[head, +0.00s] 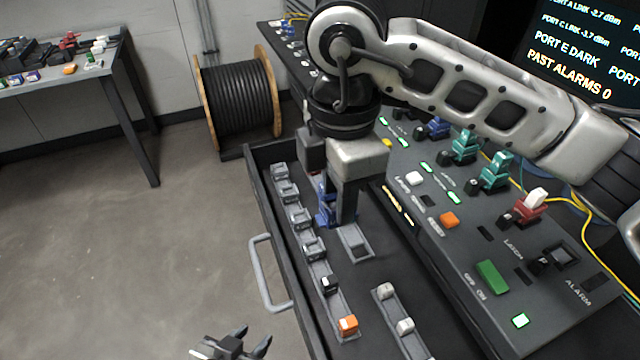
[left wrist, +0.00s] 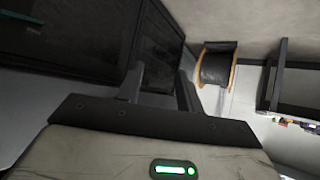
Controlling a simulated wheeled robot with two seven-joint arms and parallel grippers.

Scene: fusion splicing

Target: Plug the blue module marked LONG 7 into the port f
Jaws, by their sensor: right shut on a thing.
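My right gripper (head: 340,208) points down over the drawer-like tray, shut on a blue module (head: 324,212). The module is mostly hidden behind the fingers, and its marking cannot be read. It is close to a grey holder (head: 355,243) in the tray; I cannot tell whether they touch. The sloped port panel (head: 455,270) is to the right, with blue, teal and red modules plugged in along its far side. I cannot tell which port is f. My left gripper (head: 235,345) is open and empty at the bottom edge; its spread fingers also show in the left wrist view (left wrist: 160,88).
The tray (head: 262,190) holds a row of grey holders, an orange-topped piece (head: 348,325) and white-topped pieces (head: 405,326). A screen (head: 585,60) reads "PORT E DARK" and "PAST ALARMS 0". A cable reel (head: 240,105) and side table (head: 65,68) stand left. Yellow cables run behind the panel.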

